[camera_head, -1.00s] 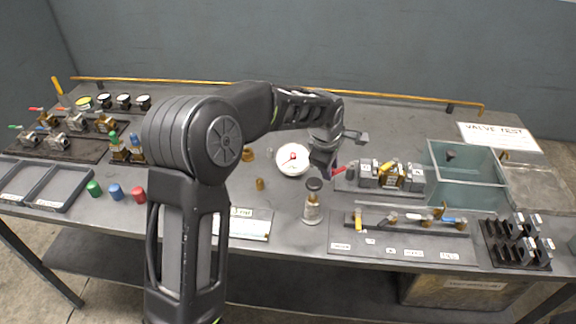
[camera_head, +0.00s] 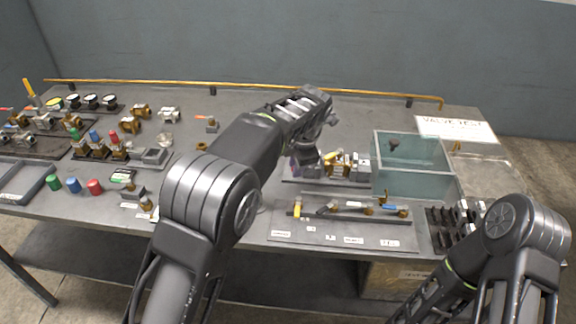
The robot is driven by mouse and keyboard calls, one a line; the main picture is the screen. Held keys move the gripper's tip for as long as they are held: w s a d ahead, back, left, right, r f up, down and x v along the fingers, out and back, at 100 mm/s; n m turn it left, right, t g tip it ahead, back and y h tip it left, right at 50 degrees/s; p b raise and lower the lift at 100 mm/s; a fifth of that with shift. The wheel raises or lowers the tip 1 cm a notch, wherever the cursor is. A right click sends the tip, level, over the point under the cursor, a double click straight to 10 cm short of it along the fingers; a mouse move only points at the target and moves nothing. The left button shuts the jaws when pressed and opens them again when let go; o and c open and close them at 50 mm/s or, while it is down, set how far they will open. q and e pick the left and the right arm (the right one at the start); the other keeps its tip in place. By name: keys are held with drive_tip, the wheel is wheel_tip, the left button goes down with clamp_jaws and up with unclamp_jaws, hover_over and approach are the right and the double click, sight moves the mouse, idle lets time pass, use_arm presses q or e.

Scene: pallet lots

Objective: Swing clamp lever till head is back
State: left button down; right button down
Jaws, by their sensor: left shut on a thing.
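The clamp fixture (camera_head: 362,168) stands on the bench right of centre, with a brass valve (camera_head: 338,168) held in it. My left gripper (camera_head: 304,170) is at the left end of the fixture, shut on the clamp lever. The lever and the clamp head are hidden behind the gripper and wrist, so their exact position cannot be told. My right arm (camera_head: 510,235) shows at the lower right; its gripper is out of the picture.
A clear water tank (camera_head: 410,165) stands close to the right of the fixture. A panel with small coloured-handle valves (camera_head: 345,210) lies in front. Caps, valves and gauges fill the bench's left side. A brass pipe (camera_head: 240,85) runs along the back.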

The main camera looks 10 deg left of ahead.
use_arm(q)
drive_tip(key=shift+d+f+n, duration=0.15)
drive_tip(key=shift+d+n, duration=0.1)
drive_tip(key=shift+n, duration=0.05)
drive_tip(key=c, duration=1.3)
unclamp_jaws()
drive_tip(key=b+v, duration=0.1)
drive_tip(key=v, duration=0.6)
drive_tip(key=shift+d+r, duration=0.1)
drive_tip(key=shift+r, duration=0.3)
drive_tip(key=shift+s+f, duration=0.1)
